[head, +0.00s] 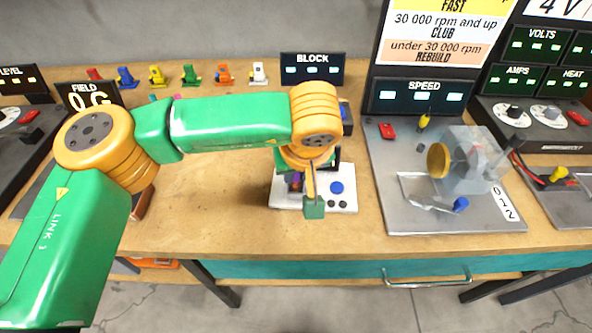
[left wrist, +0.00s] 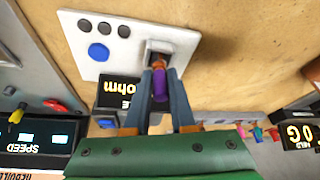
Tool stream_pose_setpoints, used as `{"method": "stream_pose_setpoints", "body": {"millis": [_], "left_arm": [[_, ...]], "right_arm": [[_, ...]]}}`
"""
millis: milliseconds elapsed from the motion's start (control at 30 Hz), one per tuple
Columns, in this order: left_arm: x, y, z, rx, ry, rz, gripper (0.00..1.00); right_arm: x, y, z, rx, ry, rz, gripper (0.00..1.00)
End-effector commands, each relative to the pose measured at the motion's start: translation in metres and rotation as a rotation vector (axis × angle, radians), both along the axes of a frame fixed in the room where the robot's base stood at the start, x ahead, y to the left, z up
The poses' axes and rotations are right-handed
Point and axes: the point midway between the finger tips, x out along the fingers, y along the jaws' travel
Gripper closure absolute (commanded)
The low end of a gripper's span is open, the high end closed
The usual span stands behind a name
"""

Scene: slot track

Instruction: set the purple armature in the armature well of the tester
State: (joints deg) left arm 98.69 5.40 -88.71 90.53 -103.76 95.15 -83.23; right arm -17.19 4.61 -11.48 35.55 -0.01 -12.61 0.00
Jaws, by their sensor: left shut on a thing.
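The tester is a white plate (head: 347,203) with a blue button, dark round spots and a small display reading "ohm" in the left wrist view. Its armature well is a pale block with a dark opening (left wrist: 172,47). My left gripper (left wrist: 160,75) is shut on the purple armature (left wrist: 160,88), its fingers on either side of it. The armature's copper-coloured end points at the well opening and overlaps its edge in the picture; I cannot tell how deep it sits. In the head view my arm and gripper partly cover the tester. My right gripper is not in view.
A SPEED sign (head: 421,96) and grey test stand (head: 450,215) with a clear guard are right of the tester. A BLOCK sign (head: 312,69) is behind, beside a row of small coloured pieces. The bench top (head: 215,225) left of the tester is clear.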

Motion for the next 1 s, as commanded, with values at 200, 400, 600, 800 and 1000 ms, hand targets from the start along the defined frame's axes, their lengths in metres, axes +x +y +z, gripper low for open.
{"method": "stream_pose_setpoints", "body": {"millis": [200,400,600,800,1000], "left_arm": [[0.0,0.0,-0.0001,0.0,0.0,0.0,1.0],[0.0,0.0,-0.0019,0.0,0.0,0.0,1.0],[0.0001,0.0,-0.0035,0.0,0.0,0.0,1.0],[0.0,0.0,-0.0034,0.0,0.0,0.0,0.42],[0.0,0.0,-0.0035,0.0,0.0,0.0,0.42]], "right_arm": [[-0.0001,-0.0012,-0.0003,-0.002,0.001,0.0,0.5],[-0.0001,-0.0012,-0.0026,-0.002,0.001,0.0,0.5],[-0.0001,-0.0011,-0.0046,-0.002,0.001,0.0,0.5],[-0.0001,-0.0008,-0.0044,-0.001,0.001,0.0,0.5],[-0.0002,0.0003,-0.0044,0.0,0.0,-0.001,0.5]]}}
